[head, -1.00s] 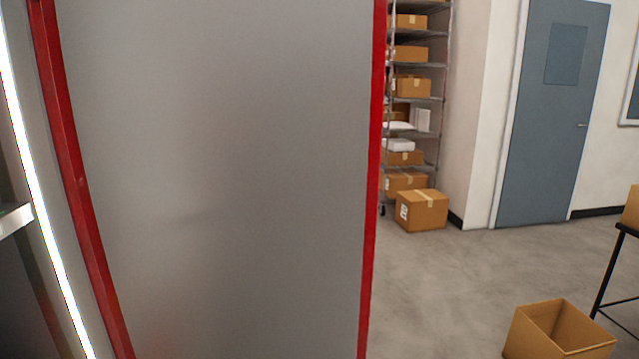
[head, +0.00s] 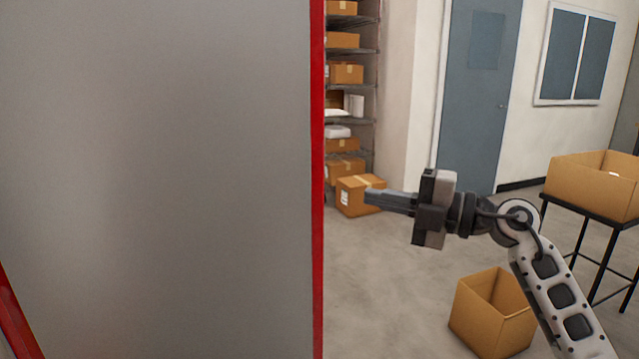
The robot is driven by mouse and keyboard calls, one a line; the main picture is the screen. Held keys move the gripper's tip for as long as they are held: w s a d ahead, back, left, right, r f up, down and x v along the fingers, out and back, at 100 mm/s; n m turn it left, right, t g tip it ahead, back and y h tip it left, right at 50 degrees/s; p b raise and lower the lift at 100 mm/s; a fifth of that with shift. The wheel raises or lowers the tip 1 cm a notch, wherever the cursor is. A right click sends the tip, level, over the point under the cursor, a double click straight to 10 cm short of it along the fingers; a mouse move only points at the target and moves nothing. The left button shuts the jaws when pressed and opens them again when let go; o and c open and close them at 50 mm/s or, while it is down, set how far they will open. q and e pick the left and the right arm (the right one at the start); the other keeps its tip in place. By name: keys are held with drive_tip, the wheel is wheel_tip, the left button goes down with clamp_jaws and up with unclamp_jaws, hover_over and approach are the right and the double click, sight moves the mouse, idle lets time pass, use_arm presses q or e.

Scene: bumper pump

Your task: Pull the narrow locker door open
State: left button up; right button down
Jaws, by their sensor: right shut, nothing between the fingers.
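A large grey panel with red edges (head: 160,180), which looks like the locker door, fills the left half of the head view. Its right red edge (head: 317,180) runs from top to bottom of the picture. No handle shows on the face I see. My right gripper (head: 372,198) is to the right of that edge, pointing left toward it, with a gap between in the picture. Its fingers are together and hold nothing. My left gripper is not in view.
A shelf rack (head: 352,100) with cardboard boxes stands behind the panel's edge. A closed box (head: 358,194) and an open box (head: 492,312) are on the floor. Another open box (head: 600,185) sits on a black stand (head: 585,228) at right. A blue door (head: 475,110) is at the back.

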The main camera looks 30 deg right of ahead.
drive_tip(key=p, duration=0.3)
approach(300, 177)
drive_tip(key=x, duration=0.3)
drive_tip(key=a+x, duration=0.1)
drive_tip(key=x, duration=0.1)
drive_tip(key=shift+s+r, duration=0.3)
drive_tip(key=shift+w+d+f, duration=0.1)
drive_tip(key=shift+w+d, duration=0.1)
drive_tip(key=shift+w, duration=0.45)
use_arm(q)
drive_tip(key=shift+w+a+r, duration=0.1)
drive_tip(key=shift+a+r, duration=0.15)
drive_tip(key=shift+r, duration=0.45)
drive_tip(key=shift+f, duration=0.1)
